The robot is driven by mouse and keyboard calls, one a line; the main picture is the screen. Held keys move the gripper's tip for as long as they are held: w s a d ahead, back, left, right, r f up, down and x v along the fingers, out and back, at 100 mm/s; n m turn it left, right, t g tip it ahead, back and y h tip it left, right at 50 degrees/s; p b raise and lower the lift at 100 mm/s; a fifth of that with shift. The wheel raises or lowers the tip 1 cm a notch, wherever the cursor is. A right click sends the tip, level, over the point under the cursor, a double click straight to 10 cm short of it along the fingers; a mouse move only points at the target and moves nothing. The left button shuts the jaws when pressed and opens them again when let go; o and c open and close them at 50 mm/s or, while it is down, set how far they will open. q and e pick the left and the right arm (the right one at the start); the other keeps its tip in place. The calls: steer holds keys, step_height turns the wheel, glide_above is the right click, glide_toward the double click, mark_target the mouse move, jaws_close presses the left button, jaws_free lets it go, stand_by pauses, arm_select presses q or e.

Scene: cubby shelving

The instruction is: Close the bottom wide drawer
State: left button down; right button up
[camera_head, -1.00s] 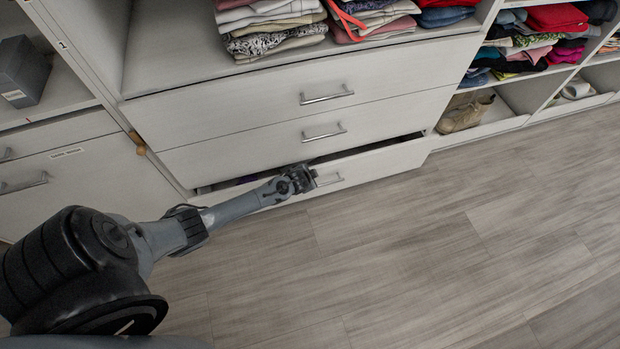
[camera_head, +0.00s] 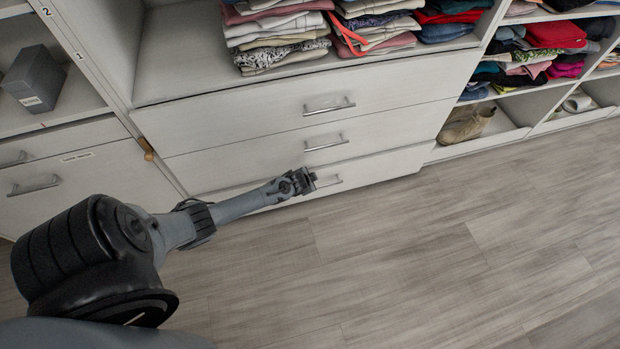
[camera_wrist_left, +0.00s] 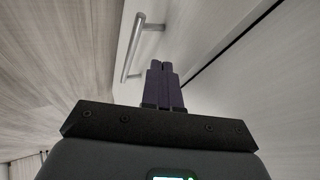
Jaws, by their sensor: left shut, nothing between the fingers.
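The bottom wide drawer (camera_head: 375,168) is the lowest of three stacked wide white drawers. Its front now sits about flush with the drawers above, with only a thin line at its top edge. Its bar handle (camera_head: 328,181) shows partly behind my gripper, and also in the left wrist view (camera_wrist_left: 135,45). My left gripper (camera_head: 313,177) is at the drawer's front, near the upper edge and beside the handle. In the wrist view its two dark fingers (camera_wrist_left: 162,72) are together with nothing between them, not around the handle. Whether the fingertips touch the front, I cannot tell. My right gripper is not in view.
The middle drawer (camera_head: 230,160) and top drawer (camera_head: 220,118) are shut. Folded clothes (camera_head: 275,35) lie on the shelf above. Shoes (camera_head: 465,125) sit in a cubby at right. A cabinet with handles (camera_head: 85,185) stands at left. The wooden floor in front is clear.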

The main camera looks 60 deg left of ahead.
arm_select(q)
steer(key=s+d+r+p, duration=0.9)
steer(key=s+r+p, duration=0.15)
steer(key=p, duration=0.45)
steer(key=s+d+r+h+p, duration=0.2)
steer(key=d+r+p, duration=0.3)
steer(key=d+r, duration=0.35)
steer(key=s+d+r+h+p, duration=0.1)
steer(key=s+d+r+p, duration=0.2)
steer(key=d+r+p, duration=0.35)
steer(key=s+d+r+g+h+p, duration=0.1)
steer(key=s+d+r, duration=0.2)
steer(key=r, duration=1.1)
steer(key=s+d+r+g+p, duration=0.2)
steer(key=s+d+r, duration=0.1)
steer(key=r, duration=1.2)
step_height(320, 180, up, 38)
steer(key=p, duration=3.8)
steer(key=shift+w+d+f, duration=0.15)
steer(key=shift+w+d, duration=0.05)
steer(key=shift+d, duration=0.05)
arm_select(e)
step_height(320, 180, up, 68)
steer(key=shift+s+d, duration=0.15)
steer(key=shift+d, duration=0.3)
